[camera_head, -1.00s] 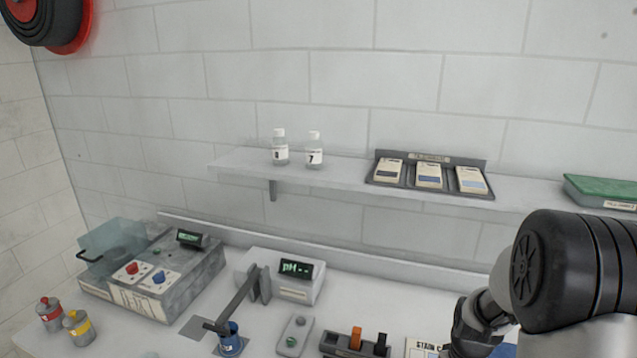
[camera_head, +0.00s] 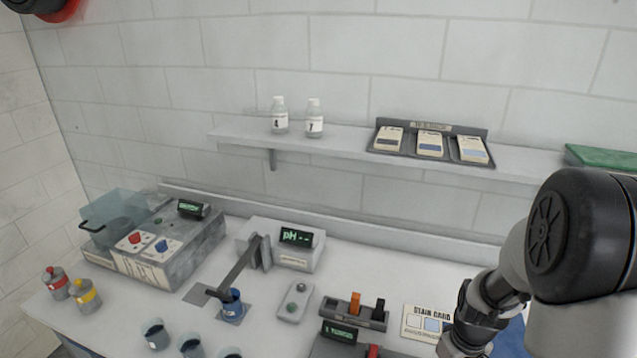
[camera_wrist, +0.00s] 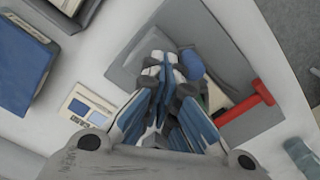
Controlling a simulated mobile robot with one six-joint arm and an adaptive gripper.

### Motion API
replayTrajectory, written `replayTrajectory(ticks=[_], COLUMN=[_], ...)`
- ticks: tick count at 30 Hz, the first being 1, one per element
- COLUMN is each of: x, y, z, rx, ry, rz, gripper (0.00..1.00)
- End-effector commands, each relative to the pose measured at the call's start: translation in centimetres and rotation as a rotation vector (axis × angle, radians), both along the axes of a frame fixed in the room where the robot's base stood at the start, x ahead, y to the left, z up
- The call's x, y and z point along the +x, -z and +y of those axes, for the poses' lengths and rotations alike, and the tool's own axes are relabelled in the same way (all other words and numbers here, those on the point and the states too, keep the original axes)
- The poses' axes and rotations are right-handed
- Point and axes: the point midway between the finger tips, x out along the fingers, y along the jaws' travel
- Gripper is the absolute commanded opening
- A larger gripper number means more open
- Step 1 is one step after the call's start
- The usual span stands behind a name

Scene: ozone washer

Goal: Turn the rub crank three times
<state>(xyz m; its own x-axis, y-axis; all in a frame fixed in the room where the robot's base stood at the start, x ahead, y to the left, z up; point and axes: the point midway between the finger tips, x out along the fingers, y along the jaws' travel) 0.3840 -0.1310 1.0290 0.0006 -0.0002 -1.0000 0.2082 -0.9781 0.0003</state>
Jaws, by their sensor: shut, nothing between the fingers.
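In the wrist view a grey device (camera_wrist: 140,62) carries a red handle (camera_wrist: 250,103) on its right side, which looks like the rub crank. A round blue part (camera_wrist: 191,64) sits near the device's middle. My gripper (camera_wrist: 164,66) is shut and empty, over the device, with its tips left of the red handle and apart from it in the picture. The fingers hide part of the device. In the head view a dark device (camera_head: 345,335) with a green display and a red part (camera_head: 373,351) is cut off by the bottom edge. My gripper's fingers are not visible there.
The stain card (camera_head: 424,323) lies left of my wrist; it also shows in the wrist view (camera_wrist: 88,106). A holder with orange and black pieces (camera_head: 354,310), a pH meter (camera_head: 290,240), a blue cup (camera_head: 231,304) and several grey cups crowd the bench. A shelf (camera_head: 350,150) runs above.

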Motion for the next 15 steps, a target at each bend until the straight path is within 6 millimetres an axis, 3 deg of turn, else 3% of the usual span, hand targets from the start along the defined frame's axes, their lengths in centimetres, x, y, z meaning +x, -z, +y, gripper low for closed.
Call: replayTrajectory(ticks=[8, 15], x=[-0.3, -1.8], y=[0.0, 0.0], z=[0.2, 1.2], rx=[0.0, 0.0], ry=[0.0, -0.001], rz=[0.0, 0.0], gripper=[0.0, 0.0])
